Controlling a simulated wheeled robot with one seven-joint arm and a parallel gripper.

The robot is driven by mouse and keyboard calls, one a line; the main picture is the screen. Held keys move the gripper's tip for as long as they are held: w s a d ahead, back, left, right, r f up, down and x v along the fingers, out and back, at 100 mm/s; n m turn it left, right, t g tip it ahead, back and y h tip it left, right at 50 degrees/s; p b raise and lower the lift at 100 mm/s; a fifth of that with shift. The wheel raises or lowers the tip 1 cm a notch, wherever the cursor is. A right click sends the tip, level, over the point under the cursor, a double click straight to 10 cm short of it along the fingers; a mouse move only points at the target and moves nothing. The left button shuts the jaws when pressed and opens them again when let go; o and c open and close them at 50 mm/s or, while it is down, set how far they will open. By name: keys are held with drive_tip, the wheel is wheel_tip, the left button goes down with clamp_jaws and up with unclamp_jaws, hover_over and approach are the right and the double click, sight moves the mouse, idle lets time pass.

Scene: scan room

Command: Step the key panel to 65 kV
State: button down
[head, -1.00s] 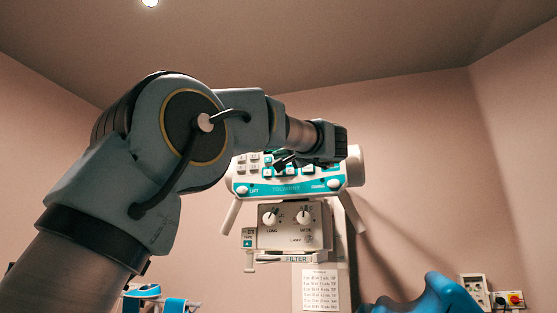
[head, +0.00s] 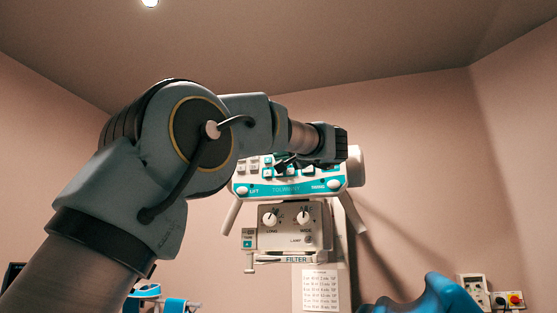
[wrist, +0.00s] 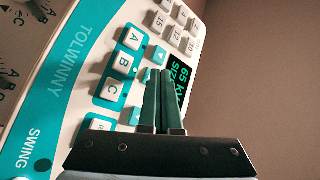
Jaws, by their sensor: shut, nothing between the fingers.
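The key panel (head: 290,188) is white and teal, on the machine head in the middle of the head view. In the wrist view the panel (wrist: 62,65) appears turned on its side, with white keys A, B and C (wrist: 122,63). A small arrow key (wrist: 159,55) shows just beyond my fingertips, and another (wrist: 136,115) left of the fingers. The dark display (wrist: 179,80) reads 65 and the start of kV in green, partly covered by a finger. My gripper (wrist: 160,73) is shut and empty in front of the panel. I cannot tell whether the tips touch it.
Below the panel is a grey box with two knobs (head: 289,225) and a printed sheet (head: 320,290). A blue curved object (head: 435,298) stands at the lower right. A wall box with a red button (head: 515,300) is farther right.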

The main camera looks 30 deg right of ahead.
idle(0.3)
drive_tip(key=shift+s+a+b, duration=0.55)
drive_tip(key=shift+a+b, duration=0.05)
drive_tip(key=shift+b, duration=0.2)
drive_tip(key=shift+s+a+b, duration=1.7)
drive_tip(key=shift+s+b, duration=0.15)
drive_tip(key=shift+b, duration=0.15)
